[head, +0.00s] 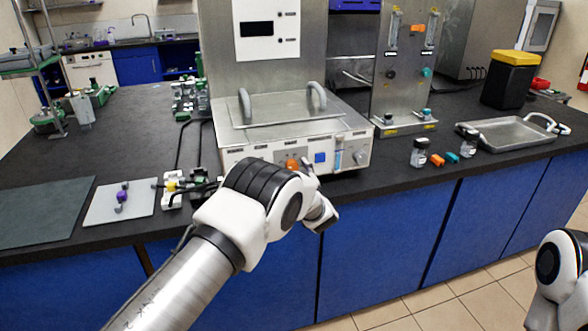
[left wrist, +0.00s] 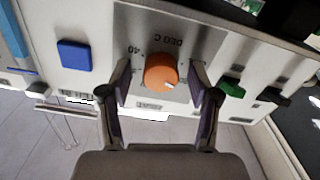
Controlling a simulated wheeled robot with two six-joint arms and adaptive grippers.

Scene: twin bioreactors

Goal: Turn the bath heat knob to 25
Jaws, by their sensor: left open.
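The bath heat knob is a round orange knob (head: 292,164) on the front panel of the white and steel bath (head: 350,135). In the left wrist view the knob (left wrist: 161,71) stands between the two fingers of my left gripper (left wrist: 160,88), which are open with a gap on each side. The panel lettering appears upside down there, with "DEG C" and "40" readable. A small white mark sits at the knob's lower right edge in that view. The 25 mark cannot be made out. In the head view my left wrist hides part of the panel below the knob.
A metal tray (head: 508,133) and a small bottle (head: 419,152) stand to the right on the dark bench.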

